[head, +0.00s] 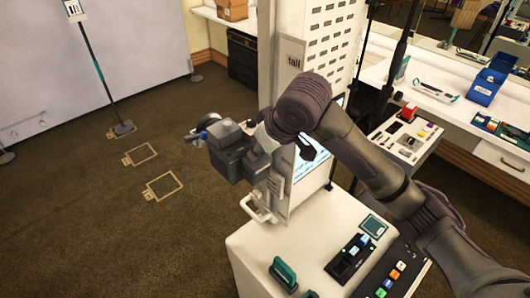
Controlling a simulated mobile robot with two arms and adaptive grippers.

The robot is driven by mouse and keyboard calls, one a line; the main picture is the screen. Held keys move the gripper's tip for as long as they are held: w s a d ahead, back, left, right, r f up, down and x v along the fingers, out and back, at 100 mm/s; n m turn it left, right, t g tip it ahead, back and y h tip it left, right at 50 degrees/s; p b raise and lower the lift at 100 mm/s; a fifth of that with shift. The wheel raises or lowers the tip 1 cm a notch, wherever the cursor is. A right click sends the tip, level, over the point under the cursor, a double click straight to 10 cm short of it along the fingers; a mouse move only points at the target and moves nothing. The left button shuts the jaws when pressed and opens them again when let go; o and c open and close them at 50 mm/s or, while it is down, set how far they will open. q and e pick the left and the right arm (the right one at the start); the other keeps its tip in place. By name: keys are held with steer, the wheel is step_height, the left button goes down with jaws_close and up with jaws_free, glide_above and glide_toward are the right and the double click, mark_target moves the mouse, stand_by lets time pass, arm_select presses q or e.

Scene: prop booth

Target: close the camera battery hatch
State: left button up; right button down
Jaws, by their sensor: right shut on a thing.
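The dark grey camera (229,155) is left of the picture's middle, in front of the tall white panel and over the carpet. Its small round parts and a blue piece point up and left. My right gripper (262,150) is at the camera's right side and shut on it; my wrist hides part of the contact. I cannot make out the battery hatch or how far open it is. My left gripper is not in view.
A white console (262,250) below bears a green-handled part (284,273), a dark slider block (350,258) and coloured buttons (391,280). A tall vented panel (320,35) stands behind my arm. A white counter (430,85) is at right.

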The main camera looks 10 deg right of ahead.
steer(key=shift+w+a+f+g+h, duration=0.2)
steer(key=shift+w+a+g+h, duration=0.15)
steer(key=shift+w+g+h, duration=0.4)
steer(key=shift+s+g, duration=0.25)
steer(key=c, duration=1.1)
jaws_free()
steer(key=shift+w, duration=0.15)
steer(key=shift+o, duration=0.2)
steer(key=v, duration=1.2)
steer(key=shift+f, duration=0.2)
